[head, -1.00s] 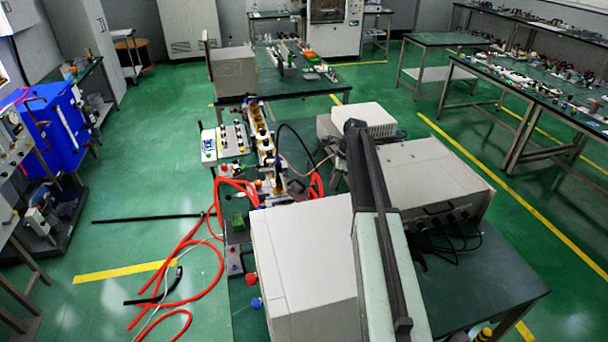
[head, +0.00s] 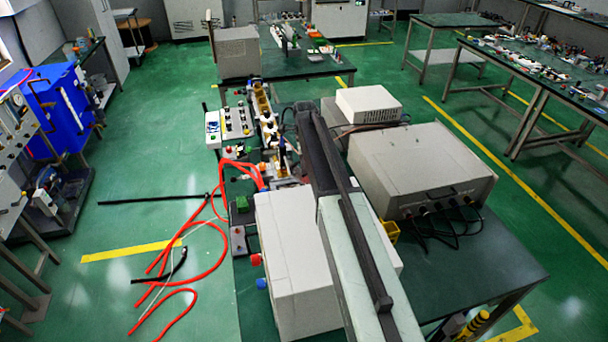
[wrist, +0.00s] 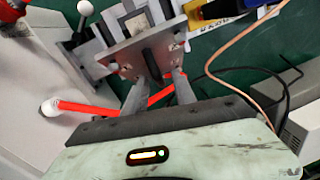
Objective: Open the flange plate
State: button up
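In the wrist view, a grey metal flange plate (wrist: 125,50) with small bolt holes faces me, tilted in the picture. A dark upright handle or slot (wrist: 152,62) is at its middle. My gripper (wrist: 160,78) is open, its two grey fingers apart just in front of the plate's lower edge. The dark part lies in line with the gap between them; I cannot tell whether the fingers touch the plate. In the head view my arm hides the gripper, and I cannot make out the plate.
A red tube (wrist: 85,107) runs behind the fingers. In the head view, grey boxes (head: 420,165) stand on the bench right of my arm; red hoses (head: 205,250) lie at left.

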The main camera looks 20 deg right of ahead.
jog(key=shift+w+f+b, duration=0.1)
jog(key=shift+f+b, duration=0.25)
jog(key=shift+f, duration=0.6)
jog(key=shift+r, duration=0.1)
grip_shut()
dwell(0.5)
